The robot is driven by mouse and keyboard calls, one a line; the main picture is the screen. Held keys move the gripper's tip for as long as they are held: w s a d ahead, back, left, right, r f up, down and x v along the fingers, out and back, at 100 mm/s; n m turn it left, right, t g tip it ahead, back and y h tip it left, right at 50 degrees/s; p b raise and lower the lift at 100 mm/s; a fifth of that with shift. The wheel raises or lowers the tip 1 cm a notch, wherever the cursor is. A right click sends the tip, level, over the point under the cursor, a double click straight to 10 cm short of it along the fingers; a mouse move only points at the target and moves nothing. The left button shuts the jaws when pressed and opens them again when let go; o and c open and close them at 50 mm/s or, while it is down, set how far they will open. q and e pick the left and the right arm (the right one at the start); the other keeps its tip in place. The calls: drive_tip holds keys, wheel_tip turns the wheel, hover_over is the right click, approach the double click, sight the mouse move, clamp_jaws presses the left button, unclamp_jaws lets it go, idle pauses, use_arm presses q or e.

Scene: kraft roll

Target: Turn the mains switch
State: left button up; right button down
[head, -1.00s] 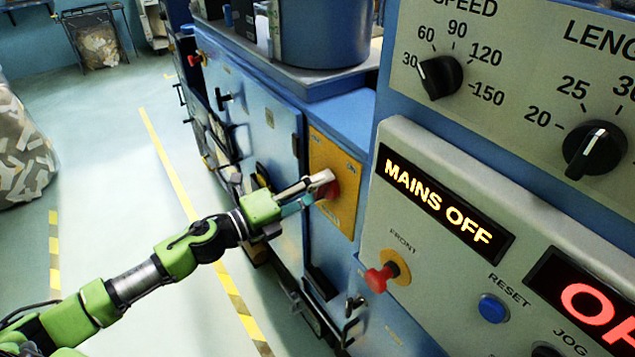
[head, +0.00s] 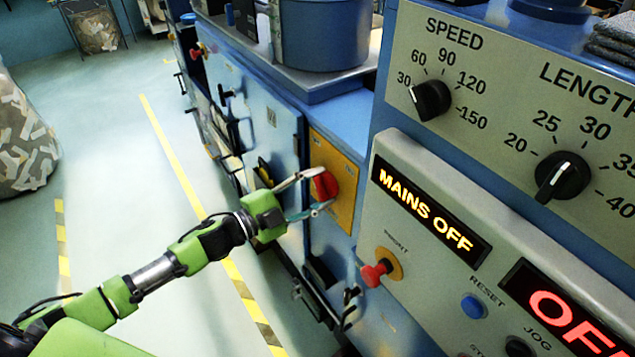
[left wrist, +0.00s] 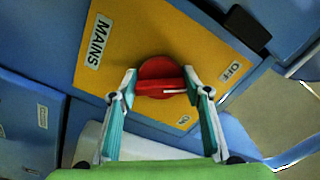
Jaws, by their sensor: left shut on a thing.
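The mains switch is a red rotary knob (head: 324,185) on a yellow plate (head: 343,215) on the blue machine's side. In the left wrist view the red knob (left wrist: 160,73) has a bar handle lying across the picture, its white mark toward the right, nearer the OFF label (left wrist: 231,71) than the ON label (left wrist: 184,121). My left gripper (head: 314,191) is shut on the knob, one finger on each side of the bar, as the left wrist view (left wrist: 161,90) also shows. The display (head: 430,216) reads MAINS OFF. My right gripper is not in view.
The control panel to the right carries a red FRONT button (head: 377,271), a blue RESET button (head: 474,305), a speed dial (head: 430,99) and a length dial (head: 562,177). Door handles stick out of the machine side. The floor at left is open, with a bag of scraps (head: 24,145).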

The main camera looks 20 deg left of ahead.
use_arm(q)
drive_tip(key=shift+n+p, duration=0.45)
drive_tip(key=shift+n, duration=0.65)
drive_tip(key=shift+f, duration=0.1)
drive_tip(key=o, duration=1.1)
drive_tip(key=shift+s, duration=0.1)
drive_tip(key=v, duration=1.2)
